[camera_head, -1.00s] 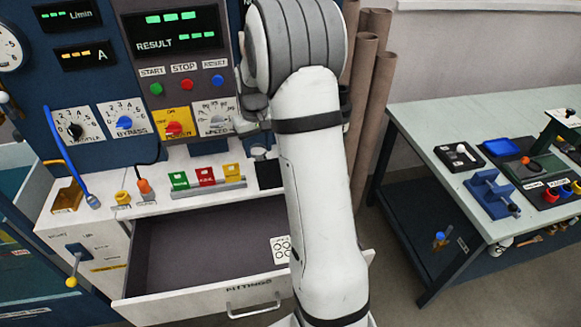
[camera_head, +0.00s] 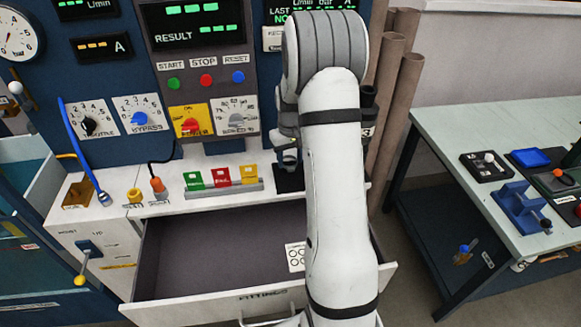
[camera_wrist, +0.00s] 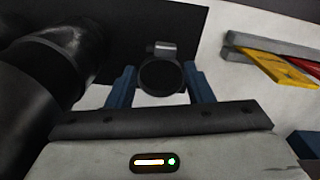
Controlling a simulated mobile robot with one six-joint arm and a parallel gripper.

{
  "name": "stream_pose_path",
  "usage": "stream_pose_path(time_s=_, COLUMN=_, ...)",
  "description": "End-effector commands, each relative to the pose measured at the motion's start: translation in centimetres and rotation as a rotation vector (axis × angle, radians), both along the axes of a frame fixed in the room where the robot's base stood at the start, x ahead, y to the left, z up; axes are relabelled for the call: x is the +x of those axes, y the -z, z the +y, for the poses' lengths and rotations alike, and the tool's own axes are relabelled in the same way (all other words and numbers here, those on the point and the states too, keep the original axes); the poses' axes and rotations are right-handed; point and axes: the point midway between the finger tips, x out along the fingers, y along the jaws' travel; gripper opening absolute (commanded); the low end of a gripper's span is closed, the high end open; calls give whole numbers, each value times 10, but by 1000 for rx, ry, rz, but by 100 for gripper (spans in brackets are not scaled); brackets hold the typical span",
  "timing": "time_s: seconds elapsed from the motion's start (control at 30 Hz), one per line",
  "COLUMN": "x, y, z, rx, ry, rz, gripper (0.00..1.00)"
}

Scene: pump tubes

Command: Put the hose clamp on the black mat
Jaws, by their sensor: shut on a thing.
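The hose clamp (camera_wrist: 163,48) is a dark ring with a small grey metal housing on top, in the wrist view. My gripper (camera_wrist: 161,82) has its two blue fingers shut on it, one on each side. The black mat (camera_wrist: 150,20) fills the upper part of the wrist view, behind the clamp. In the head view the mat (camera_head: 290,182) lies on the white bench top, right of the coloured blocks. My gripper (camera_head: 288,160) is over it there. I cannot tell whether the clamp touches the mat.
A rack with green, red and yellow blocks (camera_head: 221,178) stands just left of the mat. A large black cylinder (camera_wrist: 70,50) is close to my gripper in the wrist view. The open drawer (camera_head: 215,255) is below. A side table (camera_head: 450,135) stands at right.

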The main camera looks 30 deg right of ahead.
Motion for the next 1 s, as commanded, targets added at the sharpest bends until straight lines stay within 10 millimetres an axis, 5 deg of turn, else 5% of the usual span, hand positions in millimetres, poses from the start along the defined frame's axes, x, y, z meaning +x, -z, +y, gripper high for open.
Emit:
stream_pose_path(time_s=0.3, x=0, y=42, z=1, rx=1, ry=-1, rz=2, gripper=25)
stream_pose_path(time_s=0.7, x=0, y=49, z=1, rx=0, ry=-2, rz=1, gripper=25)
stream_pose_path(time_s=0.73, x=0, y=48, z=1, rx=0, ry=-2, rz=0, gripper=48)
stream_pose_path(time_s=1.0, x=0, y=47, z=2, rx=0, ry=-3, rz=1, gripper=69)
